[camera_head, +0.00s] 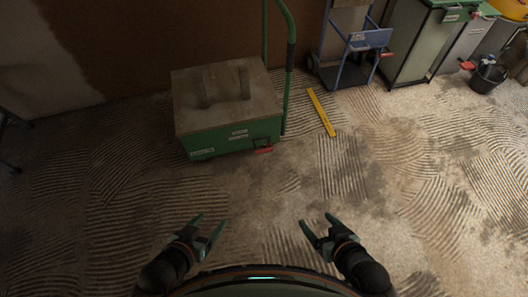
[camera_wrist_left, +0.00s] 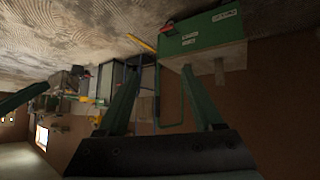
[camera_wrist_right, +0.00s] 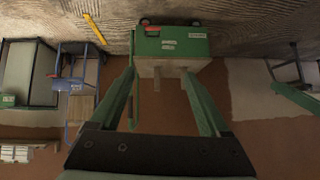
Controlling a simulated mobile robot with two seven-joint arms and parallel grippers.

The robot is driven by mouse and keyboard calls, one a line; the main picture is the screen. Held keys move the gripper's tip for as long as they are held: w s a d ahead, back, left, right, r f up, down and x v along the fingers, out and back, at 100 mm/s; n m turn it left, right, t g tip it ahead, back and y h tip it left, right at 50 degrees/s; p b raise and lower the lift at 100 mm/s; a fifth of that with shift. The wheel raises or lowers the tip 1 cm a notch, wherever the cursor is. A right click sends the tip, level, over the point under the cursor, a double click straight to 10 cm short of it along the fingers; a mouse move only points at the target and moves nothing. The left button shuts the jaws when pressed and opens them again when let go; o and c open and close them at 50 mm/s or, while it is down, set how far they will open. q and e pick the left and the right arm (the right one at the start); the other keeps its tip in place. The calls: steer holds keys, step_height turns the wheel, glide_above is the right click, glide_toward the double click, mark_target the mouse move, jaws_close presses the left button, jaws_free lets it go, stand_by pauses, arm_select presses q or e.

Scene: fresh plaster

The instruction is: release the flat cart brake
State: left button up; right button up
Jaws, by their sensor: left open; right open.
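The flat cart (camera_head: 228,138) stands ahead, left of centre in the head view, with a green body, a brown flat top and a green push handle (camera_head: 290,60) at its right. A small red brake pedal (camera_head: 264,150) sticks out low at its near right corner. In the right wrist view the cart (camera_wrist_right: 180,42) appears upside down with the red pedal (camera_wrist_right: 152,30) at its left. My left gripper (camera_head: 212,222) and my right gripper (camera_head: 315,222) are both open and empty, well short of the cart. The left wrist view also shows the cart (camera_wrist_left: 205,36).
A yellow level (camera_head: 321,112) lies on the ridged floor right of the cart. A blue hand truck (camera_head: 350,50) and green bins (camera_head: 420,42) stand along the back wall. A black bucket (camera_head: 487,78) is at far right. The floor between me and the cart is clear.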

arm_select(q)
steer(key=r+p, duration=0.4)
steer(key=a+r+p, duration=0.1)
steer(key=r+p, duration=0.1)
steer(key=shift+r+p, duration=0.25)
steer(key=shift+p, duration=0.15)
steer(key=c, duration=0.4)
steer(key=shift+y, duration=0.4)
steer(key=r+p, duration=0.1)
steer(key=p, duration=0.1)
steer(key=a+r+p, duration=0.1)
steer(key=p, duration=0.1)
steer(key=s+r+p, duration=0.1)
steer(key=r+p, duration=0.1)
steer(key=shift+s+a, duration=0.1)
steer(key=shift+a, duration=0.25)
steer(key=c, duration=0.5)
steer(key=shift+s+a+r+n+p, duration=0.3)
steer(key=shift+r+p, duration=0.1)
steer(key=shift+p, duration=0.5)
jaws_close()
arm_select(e)
steer(key=s+d+r+h, duration=0.1)
steer(key=d+r, duration=0.2)
steer(key=r, duration=0.8)
steer(key=shift+s+d+m, duration=0.15)
steer(key=shift+s+m, duration=0.15)
steer(key=shift+s, duration=0.1)
arm_select(q)
steer(key=shift+f, duration=0.1)
